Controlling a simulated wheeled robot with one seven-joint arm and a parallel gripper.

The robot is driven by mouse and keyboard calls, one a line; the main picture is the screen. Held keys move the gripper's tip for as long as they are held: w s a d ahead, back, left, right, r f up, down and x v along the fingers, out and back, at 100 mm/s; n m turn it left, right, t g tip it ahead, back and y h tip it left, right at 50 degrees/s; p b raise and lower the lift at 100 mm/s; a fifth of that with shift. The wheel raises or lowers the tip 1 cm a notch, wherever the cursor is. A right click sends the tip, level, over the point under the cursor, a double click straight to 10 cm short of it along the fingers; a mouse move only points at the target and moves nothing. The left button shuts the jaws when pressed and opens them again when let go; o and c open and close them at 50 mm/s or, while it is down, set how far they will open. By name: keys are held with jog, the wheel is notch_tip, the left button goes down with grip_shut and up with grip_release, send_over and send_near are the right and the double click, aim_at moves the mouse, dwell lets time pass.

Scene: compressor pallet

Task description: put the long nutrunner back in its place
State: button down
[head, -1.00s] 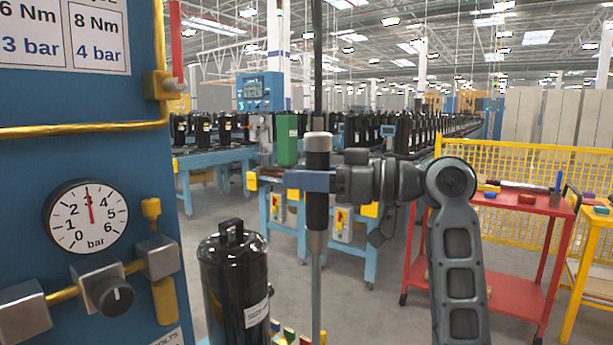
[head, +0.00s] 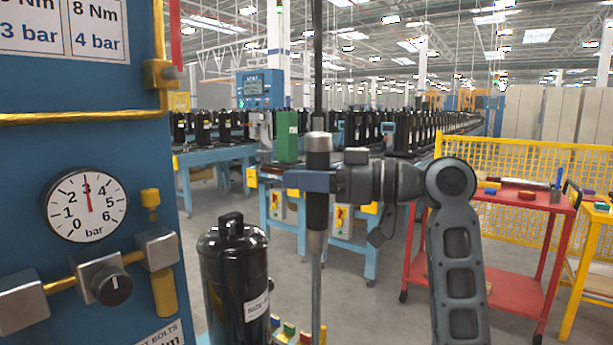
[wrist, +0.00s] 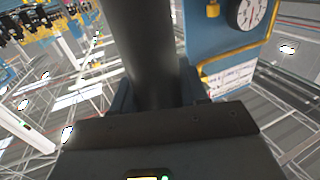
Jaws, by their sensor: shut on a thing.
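The long nutrunner (head: 317,212) is an upright tool with a black body, a silver collar and a long thin silver shaft running down out of the head view. A dark hose rises from its top. My gripper (head: 310,181) is shut around its body and holds it upright in front of me. In the wrist view the dark nutrunner body (wrist: 150,50) stands between the jaws (wrist: 158,98). The lower tip of the shaft is out of view. I cannot make out the tool's place in these frames.
A blue panel (head: 100,150) with a pressure gauge (head: 87,205) and knob (head: 111,285) stands close at left. A black compressor (head: 234,270) stands left of the shaft. A red cart (head: 500,270) and yellow fence (head: 530,160) are at right. Open floor lies between.

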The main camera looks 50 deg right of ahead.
jog(key=shift+f+b, duration=1)
jog(key=shift+f, duration=0.2)
dwell(0.5)
jog(key=c, duration=0.9)
grip_release()
jog(key=o, duration=0.4)
jog(key=shift+f, duration=0.15)
jog(key=shift+b+v, duration=0.3)
jog(key=shift+v, duration=3.6)
